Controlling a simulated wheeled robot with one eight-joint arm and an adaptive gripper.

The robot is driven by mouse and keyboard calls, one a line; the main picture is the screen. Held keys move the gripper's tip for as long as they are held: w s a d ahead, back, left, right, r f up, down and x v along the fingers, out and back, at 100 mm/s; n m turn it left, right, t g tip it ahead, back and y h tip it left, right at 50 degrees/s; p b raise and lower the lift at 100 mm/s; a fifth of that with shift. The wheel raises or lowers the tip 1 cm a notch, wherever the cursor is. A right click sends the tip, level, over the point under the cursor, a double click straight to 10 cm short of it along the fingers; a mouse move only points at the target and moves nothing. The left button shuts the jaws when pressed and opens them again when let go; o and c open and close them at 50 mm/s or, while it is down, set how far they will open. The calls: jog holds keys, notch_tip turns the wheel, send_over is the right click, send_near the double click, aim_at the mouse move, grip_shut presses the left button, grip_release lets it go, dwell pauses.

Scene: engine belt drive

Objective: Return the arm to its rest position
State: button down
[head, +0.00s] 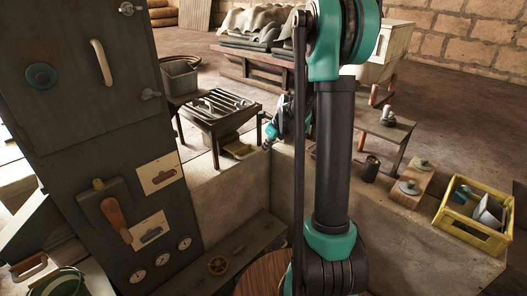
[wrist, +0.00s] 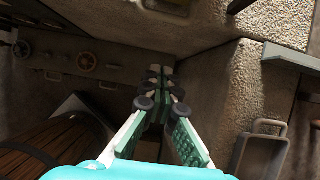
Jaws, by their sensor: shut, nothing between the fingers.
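My gripper (wrist: 158,82) points away from the camera in the wrist view, its green and white fingers drawn together at the tips with nothing between them. In the head view the gripper (head: 268,141) is small and partly hidden behind my own dark and teal arm link. It hangs near the inner corner of the low stone wall, just right of the slatted metal table. The gripper touches nothing that I can make out.
A dark cabinet (head: 110,130) with a lever and gauges fills the left. The slatted table (head: 213,105) stands behind the stone wall (head: 398,235). A yellow crate (head: 470,228) sits on the wall at right.

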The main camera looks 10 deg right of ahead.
jog(key=s+d+f+n+h, duration=0.1)
jog(key=s+d+n+h, duration=0.1)
jog(key=s+n, duration=2.6)
jog(key=s+h, duration=0.1)
jog(key=s, duration=0.3)
jog(key=shift+n, duration=0.4)
